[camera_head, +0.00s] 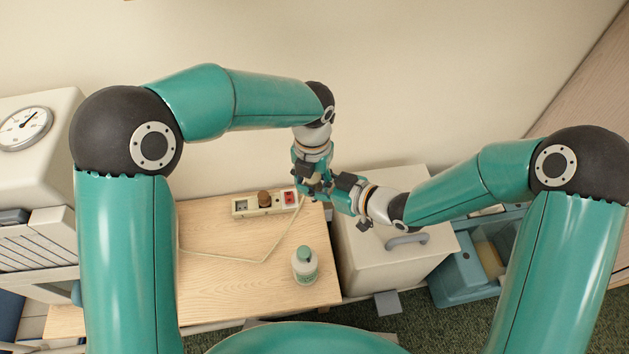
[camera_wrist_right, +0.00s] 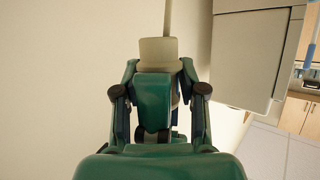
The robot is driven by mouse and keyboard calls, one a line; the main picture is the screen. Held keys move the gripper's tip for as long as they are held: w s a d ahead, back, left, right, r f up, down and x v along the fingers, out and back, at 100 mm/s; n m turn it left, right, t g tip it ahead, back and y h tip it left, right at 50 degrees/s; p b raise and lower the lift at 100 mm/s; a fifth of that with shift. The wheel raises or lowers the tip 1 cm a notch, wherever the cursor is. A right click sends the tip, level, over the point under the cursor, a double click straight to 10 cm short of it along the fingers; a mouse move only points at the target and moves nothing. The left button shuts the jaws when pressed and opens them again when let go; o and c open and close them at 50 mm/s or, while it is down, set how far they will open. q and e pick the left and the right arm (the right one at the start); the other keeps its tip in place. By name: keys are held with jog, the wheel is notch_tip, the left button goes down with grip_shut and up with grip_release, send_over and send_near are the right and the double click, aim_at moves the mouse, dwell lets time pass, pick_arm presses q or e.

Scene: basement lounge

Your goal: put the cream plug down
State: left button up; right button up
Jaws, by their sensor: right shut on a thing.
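My right gripper (camera_wrist_right: 160,100) is shut on the cream plug (camera_wrist_right: 159,51), whose pale cord (camera_wrist_right: 168,16) runs up out of the right wrist view. In the head view my right gripper (camera_head: 327,189) is close to the wall, beyond the right end of the power strip (camera_head: 241,208), and the plug is not clear there. My left gripper (camera_head: 309,187) comes down from above and overlaps the right one in the picture. Its fingers are too small and crowded to tell their state or whether the two touch.
The strip, with a brown plug (camera_head: 264,199) and a red switch (camera_head: 289,198), lies on the wooden table (camera_head: 220,290). A thin cream cable (camera_head: 262,262) crosses it. A white-green bottle (camera_head: 305,266) stands near its right edge. A pale cabinet (camera_head: 385,262) stands to the right.

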pick_arm(q)
jog(key=shift+o, duration=0.7)
jog(key=shift+r, duration=0.1)
